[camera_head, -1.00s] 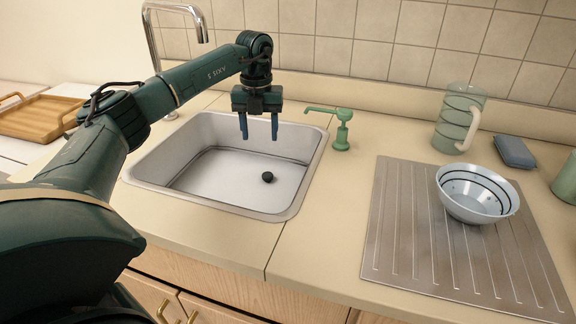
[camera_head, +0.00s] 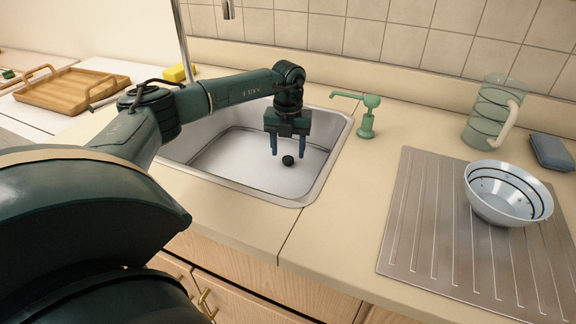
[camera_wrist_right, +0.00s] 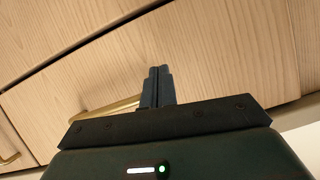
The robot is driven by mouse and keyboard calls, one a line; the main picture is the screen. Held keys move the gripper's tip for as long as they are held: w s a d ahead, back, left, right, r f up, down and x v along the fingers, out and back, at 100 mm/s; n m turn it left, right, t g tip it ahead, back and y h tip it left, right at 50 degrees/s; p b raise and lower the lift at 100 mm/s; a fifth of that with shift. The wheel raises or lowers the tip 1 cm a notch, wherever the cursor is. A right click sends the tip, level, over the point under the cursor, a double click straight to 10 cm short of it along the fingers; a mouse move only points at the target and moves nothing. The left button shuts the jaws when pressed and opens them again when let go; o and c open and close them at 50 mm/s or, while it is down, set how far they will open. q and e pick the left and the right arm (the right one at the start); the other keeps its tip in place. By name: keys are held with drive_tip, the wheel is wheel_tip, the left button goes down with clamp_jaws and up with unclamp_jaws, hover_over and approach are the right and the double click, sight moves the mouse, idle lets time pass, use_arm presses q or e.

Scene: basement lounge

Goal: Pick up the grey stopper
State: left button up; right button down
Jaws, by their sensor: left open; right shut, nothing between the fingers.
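The dark grey stopper (camera_head: 288,160) lies on the floor of the metal sink (camera_head: 234,176), towards its right side. My left gripper (camera_head: 288,156) points down into the sink with its fingers apart. In the head view the stopper shows between the two fingertips, near their lower ends. I cannot tell whether the fingers are level with it or still above it. My right gripper (camera_wrist_right: 156,72) shows in the right wrist view, shut and empty, in front of wooden cabinet fronts.
A green soap dispenser (camera_head: 368,116) stands at the sink's right rear corner, and a faucet (camera_head: 182,40) rises behind the sink. A grooved draining board (camera_head: 420,240) with a bowl (camera_head: 505,192) lies at right. A jug (camera_head: 492,112), a yellow sponge (camera_head: 178,73) and a wooden tray (camera_head: 72,90) stand farther off.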

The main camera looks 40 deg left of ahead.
use_arm(q)
wheel_tip(320, 180, down, 2)
drive_tip(key=shift+f, duration=0.15)
drive_tip(key=c, duration=1.1)
